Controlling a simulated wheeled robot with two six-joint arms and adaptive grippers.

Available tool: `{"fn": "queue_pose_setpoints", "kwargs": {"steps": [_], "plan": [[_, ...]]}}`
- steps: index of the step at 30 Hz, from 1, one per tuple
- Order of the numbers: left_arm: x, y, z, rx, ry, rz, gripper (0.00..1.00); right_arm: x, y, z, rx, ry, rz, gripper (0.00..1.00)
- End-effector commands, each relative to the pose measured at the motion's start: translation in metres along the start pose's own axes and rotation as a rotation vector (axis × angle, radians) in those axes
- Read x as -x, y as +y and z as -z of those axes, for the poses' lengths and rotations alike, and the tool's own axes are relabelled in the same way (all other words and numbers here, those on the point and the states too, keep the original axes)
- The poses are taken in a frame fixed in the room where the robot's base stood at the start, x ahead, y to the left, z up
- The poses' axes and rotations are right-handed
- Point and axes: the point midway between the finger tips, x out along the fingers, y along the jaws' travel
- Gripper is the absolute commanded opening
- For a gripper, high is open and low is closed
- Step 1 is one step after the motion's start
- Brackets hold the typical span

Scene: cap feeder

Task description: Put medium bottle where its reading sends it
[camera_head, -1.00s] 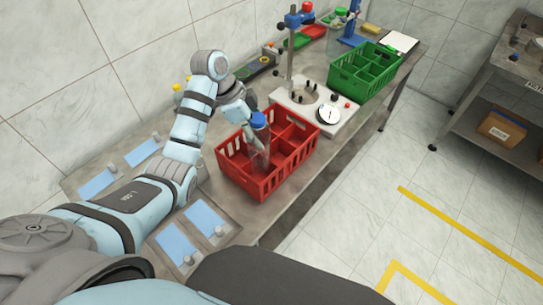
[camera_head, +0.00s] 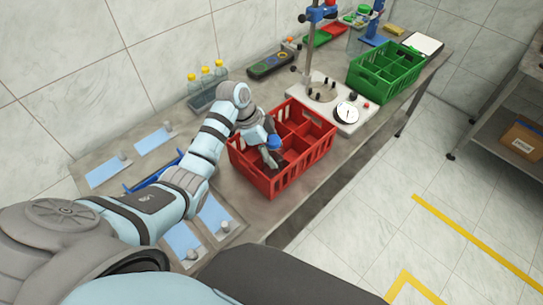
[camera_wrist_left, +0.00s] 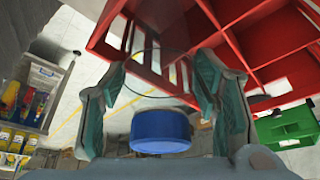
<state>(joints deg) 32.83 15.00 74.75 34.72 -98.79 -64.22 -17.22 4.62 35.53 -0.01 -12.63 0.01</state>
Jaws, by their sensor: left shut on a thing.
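My left gripper (camera_head: 268,152) is at the left side of the red divided crate (camera_head: 283,180), low within its rim. It is shut on the medium bottle, a clear bottle with a blue cap (camera_head: 274,141). In the left wrist view the blue cap (camera_wrist_left: 160,131) sits between the two fingers (camera_wrist_left: 165,95), with the clear body beyond it beside the red crate walls (camera_wrist_left: 105,35). The bottle's lower part is hidden in the head view, and I cannot tell whether it touches the crate floor. My right gripper is not in view.
A test stand with a round dial (camera_head: 347,112) stands behind the red crate. A green divided crate (camera_head: 385,75) is farther right. Capped yellow-top bottles (camera_head: 206,75) and a dark device (camera_head: 271,65) are along the wall. The bench's front edge is close to the red crate.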

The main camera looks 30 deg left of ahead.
Motion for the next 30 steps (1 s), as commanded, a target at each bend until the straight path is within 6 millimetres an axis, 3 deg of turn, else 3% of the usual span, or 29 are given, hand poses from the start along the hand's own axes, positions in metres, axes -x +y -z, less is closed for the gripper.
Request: {"fn": "queue_pose_setpoints", "kwargs": {"steps": [4, 5, 8, 20, 30], "plan": [[0.001, 0.001, -0.001, 0.002, -0.005, -0.003, 0.0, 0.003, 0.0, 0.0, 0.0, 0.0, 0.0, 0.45], [0.001, 0.002, -0.001, 0.003, -0.006, -0.005, 0.6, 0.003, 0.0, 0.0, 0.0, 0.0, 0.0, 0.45], [0.001, 0.001, -0.001, 0.003, -0.005, -0.004, 0.76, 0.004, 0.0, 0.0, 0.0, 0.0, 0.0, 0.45], [0.011, 0.0, 0.0, 0.001, -0.003, -0.001, 0.76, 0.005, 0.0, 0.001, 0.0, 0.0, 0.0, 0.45], [0.097, -0.001, 0.0, 0.001, -0.004, 0.001, 0.76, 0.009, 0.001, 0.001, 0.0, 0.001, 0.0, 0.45]]}}
